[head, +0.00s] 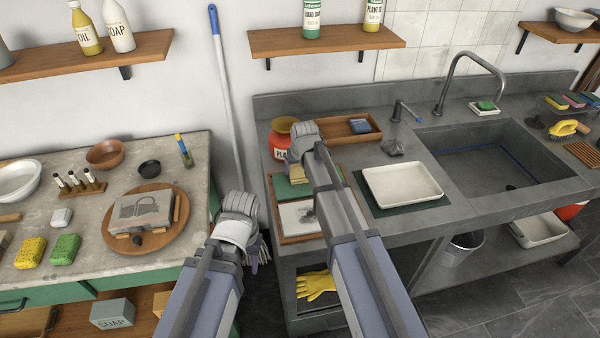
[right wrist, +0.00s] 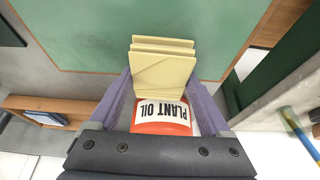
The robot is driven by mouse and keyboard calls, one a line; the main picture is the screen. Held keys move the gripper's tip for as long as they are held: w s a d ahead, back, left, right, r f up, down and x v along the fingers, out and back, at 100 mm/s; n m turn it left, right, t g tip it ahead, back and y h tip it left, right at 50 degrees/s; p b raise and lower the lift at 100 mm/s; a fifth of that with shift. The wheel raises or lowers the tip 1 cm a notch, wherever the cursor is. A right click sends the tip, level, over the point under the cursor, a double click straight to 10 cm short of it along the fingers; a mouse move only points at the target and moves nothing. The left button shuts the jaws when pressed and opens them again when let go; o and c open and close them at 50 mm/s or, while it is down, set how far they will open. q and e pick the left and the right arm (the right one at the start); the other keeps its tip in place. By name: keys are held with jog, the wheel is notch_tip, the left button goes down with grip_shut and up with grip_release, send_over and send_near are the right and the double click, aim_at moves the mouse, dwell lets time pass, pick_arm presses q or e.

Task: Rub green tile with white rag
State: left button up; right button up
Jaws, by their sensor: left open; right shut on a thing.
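The green tile (head: 283,189) lies flat in a wooden frame on the grey counter, left of the sink. It fills the upper part of the right wrist view (right wrist: 95,40). My right gripper (head: 296,168) is shut on a folded, pale cream-yellow rag (right wrist: 162,72) with several layers, which also shows in the head view (head: 297,174). The rag is over the tile; whether it touches the tile I cannot tell. My right arm hides part of the tile in the head view. My left gripper (head: 252,240) is open and empty, in the gap between the two tables.
A red jar (head: 279,150) labelled PLANT OIL stands close behind my right gripper. A framed white panel (head: 297,218) lies nearer. A broom handle (head: 225,90) leans against the wall.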

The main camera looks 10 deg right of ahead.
aim_at(299, 169)
notch_tip(299, 169, up, 6)
jog(key=p, duration=0.6)
dwell(0.4)
notch_tip(299, 169, up, 3)
jog(key=p, duration=0.3)
jog(key=shift+s+r, duration=0.1)
dwell(0.4)
